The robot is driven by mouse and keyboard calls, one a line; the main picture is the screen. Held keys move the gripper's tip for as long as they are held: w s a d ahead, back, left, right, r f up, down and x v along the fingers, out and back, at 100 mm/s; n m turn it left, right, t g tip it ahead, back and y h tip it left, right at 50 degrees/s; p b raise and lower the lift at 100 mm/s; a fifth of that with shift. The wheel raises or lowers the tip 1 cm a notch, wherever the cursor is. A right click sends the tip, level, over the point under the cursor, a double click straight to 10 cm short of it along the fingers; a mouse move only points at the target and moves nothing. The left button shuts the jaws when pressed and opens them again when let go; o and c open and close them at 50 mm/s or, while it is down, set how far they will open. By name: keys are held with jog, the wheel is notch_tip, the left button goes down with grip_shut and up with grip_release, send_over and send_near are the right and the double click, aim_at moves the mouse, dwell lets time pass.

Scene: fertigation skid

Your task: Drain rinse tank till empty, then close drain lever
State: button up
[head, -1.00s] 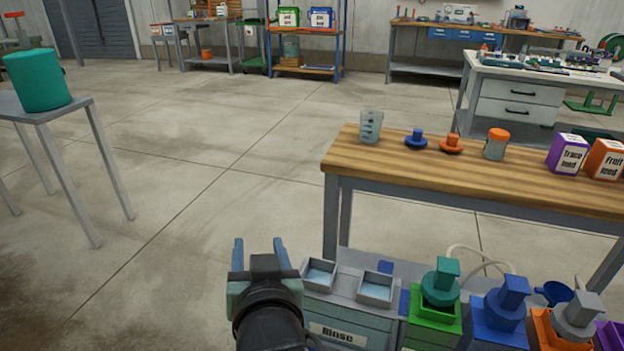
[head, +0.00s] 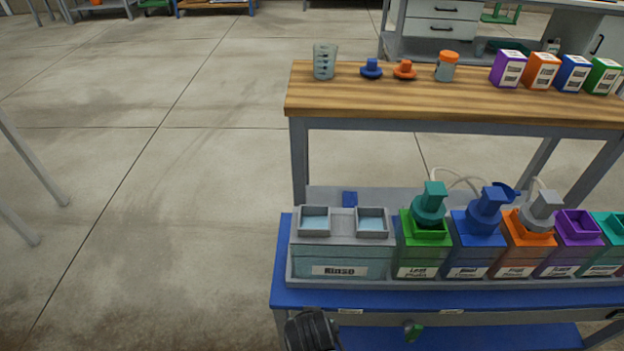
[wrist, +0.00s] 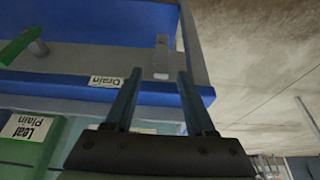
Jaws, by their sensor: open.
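The rinse tank (head: 340,262) is a grey-green box labelled Rinse, at the left end of the blue bench in the head view. Pale blue shows in its two square openings. A Drain label (wrist: 105,82) is on the blue bench edge, upside down in the wrist view. My gripper (wrist: 160,80) is open and empty, its fingers reaching toward the blue edge beside that label. A small grey-white fitting (wrist: 161,75) shows between the fingertips; I cannot tell whether it is the drain lever. A green handle (wrist: 20,45) is farther left; it also shows below the bench edge in the head view (head: 413,331).
Coloured tanks with pump tops, such as the green one (head: 424,245), stand right of the rinse tank. A wooden table (head: 430,95) behind holds a beaker, stoppers, a jar and boxes. The blue bench (head: 450,299) has a lower shelf.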

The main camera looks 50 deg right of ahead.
jog(key=shift+b+x, duration=0.5)
jog(key=shift+x, duration=1.2)
jog(key=shift+w+r, duration=0.1)
grip_shut()
